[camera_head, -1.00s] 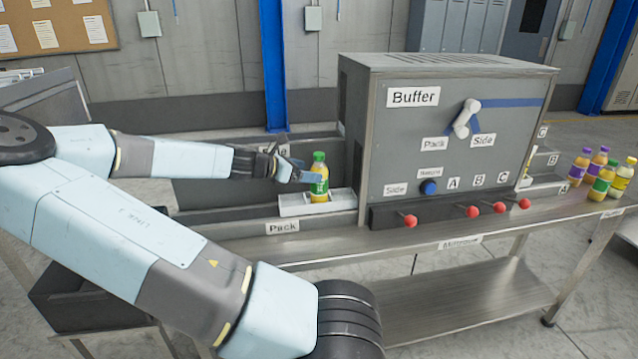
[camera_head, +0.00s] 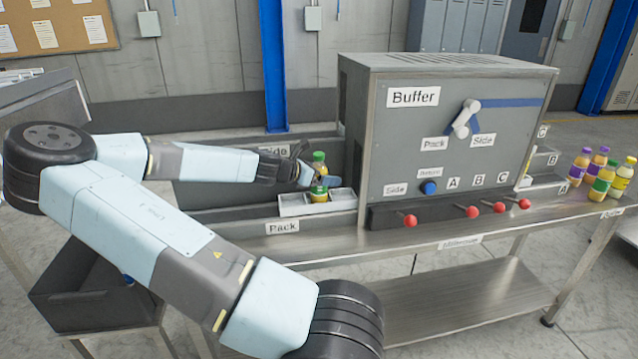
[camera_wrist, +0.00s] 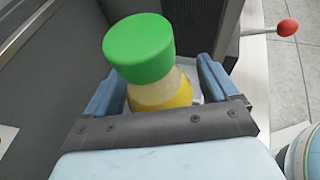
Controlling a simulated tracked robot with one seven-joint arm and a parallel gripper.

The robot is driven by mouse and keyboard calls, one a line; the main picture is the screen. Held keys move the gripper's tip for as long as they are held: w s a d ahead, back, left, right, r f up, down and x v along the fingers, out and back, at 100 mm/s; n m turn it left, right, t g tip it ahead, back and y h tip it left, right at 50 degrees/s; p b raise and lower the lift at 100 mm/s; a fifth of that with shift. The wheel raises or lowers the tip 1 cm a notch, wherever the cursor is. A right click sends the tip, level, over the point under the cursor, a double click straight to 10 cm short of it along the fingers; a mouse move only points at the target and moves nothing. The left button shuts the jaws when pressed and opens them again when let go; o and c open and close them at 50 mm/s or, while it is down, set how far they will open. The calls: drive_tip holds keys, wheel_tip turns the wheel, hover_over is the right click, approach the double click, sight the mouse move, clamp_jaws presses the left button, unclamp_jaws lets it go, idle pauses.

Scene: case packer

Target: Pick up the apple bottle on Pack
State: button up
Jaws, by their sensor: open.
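The apple bottle (camera_head: 319,168), with a green cap and yellowish body, stands upright in the white tray (camera_head: 290,207) above the Pack label. In the wrist view the bottle (camera_wrist: 165,92) shows large and close, its cap nearest the camera. My gripper (camera_head: 318,181) reaches in from the left at the bottle's upper body. In the wrist view its blue fingers stand apart, one on each side of the bottle. I cannot tell whether either finger touches it. The fingers partly hide the bottle's label in the head view.
The grey Buffer machine (camera_head: 455,130) stands right beside the tray, with red-knobbed levers (camera_head: 408,220) along its front. Several bottles (camera_head: 602,180) stand at the table's right end. A dark bin (camera_head: 95,300) is at lower left. A grey wall runs behind the tray.

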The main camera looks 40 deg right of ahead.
drive_tip(key=c, duration=1.3)
drive_tip(key=shift+o, duration=0.2)
drive_tip(key=shift+r, duration=0.1)
